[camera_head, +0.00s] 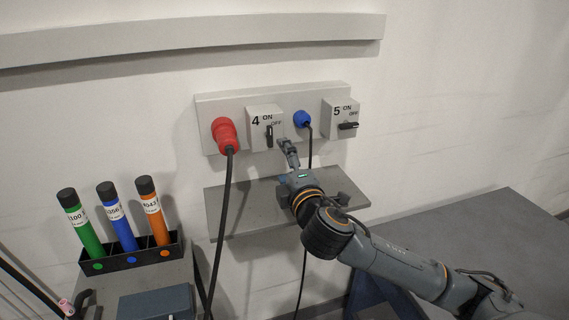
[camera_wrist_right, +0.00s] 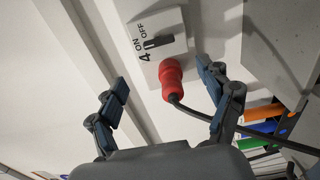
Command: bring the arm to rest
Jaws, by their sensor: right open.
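My right arm (camera_head: 385,262) reaches in from the lower right in the head view. Its gripper (camera_head: 288,150) is in front of the wall panel, just below and right of switch box 4 (camera_head: 257,113). The black handle (camera_head: 269,136) of box 4 stands upright, toward ON. In the right wrist view the gripper (camera_wrist_right: 168,92) has its fingers spread wide with nothing between them. The box 4 (camera_wrist_right: 150,22) and the red plug (camera_wrist_right: 172,80) lie beyond the fingers. My left gripper is not seen.
Switch box 5 (camera_head: 341,118) has its handle level, toward OFF. A blue plug (camera_head: 302,119) and cables hang near my gripper. A grey shelf (camera_head: 235,213) is below. A black rack (camera_head: 128,257) with three tubes stands left. The right table (camera_head: 480,240) looks clear beyond my arm.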

